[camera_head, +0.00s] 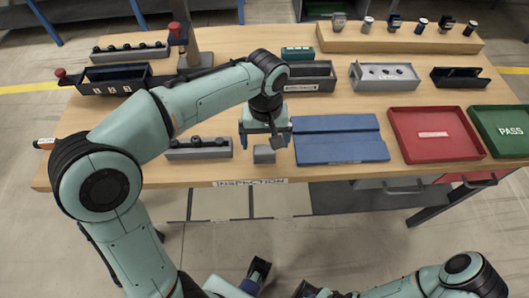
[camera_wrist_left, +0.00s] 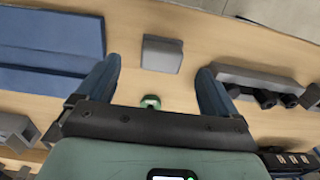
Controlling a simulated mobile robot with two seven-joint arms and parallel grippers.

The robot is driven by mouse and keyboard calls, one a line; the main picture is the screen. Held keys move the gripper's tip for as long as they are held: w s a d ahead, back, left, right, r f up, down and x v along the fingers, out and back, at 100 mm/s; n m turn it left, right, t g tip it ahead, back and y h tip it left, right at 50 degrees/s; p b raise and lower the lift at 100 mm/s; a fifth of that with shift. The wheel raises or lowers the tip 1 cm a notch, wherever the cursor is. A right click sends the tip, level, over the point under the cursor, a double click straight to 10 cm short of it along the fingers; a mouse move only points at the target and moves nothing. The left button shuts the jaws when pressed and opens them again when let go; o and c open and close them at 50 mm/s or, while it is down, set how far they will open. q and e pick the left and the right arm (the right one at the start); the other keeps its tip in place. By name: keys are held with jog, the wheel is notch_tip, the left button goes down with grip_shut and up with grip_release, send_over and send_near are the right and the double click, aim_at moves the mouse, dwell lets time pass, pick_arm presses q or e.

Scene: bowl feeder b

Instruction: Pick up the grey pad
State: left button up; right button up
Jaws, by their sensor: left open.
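The grey pad (camera_head: 264,154) is a small, flat-topped square block on the table near its front edge. In the left wrist view the grey pad (camera_wrist_left: 162,54) lies beyond the fingertips, about midway between them. My left gripper (camera_head: 265,139) points down just behind and above the pad, its fingers apart and empty. The pad appears untouched. My right arm shows at the bottom of the head view, but its jaws are not clear.
A blue mat (camera_head: 340,138) lies close right of the pad, and a grey rack (camera_head: 200,149) with dark knobs lies left. A red tray (camera_head: 434,151) and green tray (camera_head: 503,148) stand farther right.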

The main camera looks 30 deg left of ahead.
aim_at(264, 149)
pick_arm(q)
jog(key=f, duration=0.3)
jog(key=f+b, duration=0.1)
jog(key=f, duration=0.1)
jog(key=shift+w+a+f, duration=0.1)
jog(key=shift+a+f, duration=0.15)
jog(key=shift+f, duration=0.1)
jog(key=c, duration=1.1)
jog(key=shift+c, duration=0.2)
jog(key=shift+r, duration=0.15)
notch_tip(264, 149, up, 20)
jog(key=p, duration=0.5)
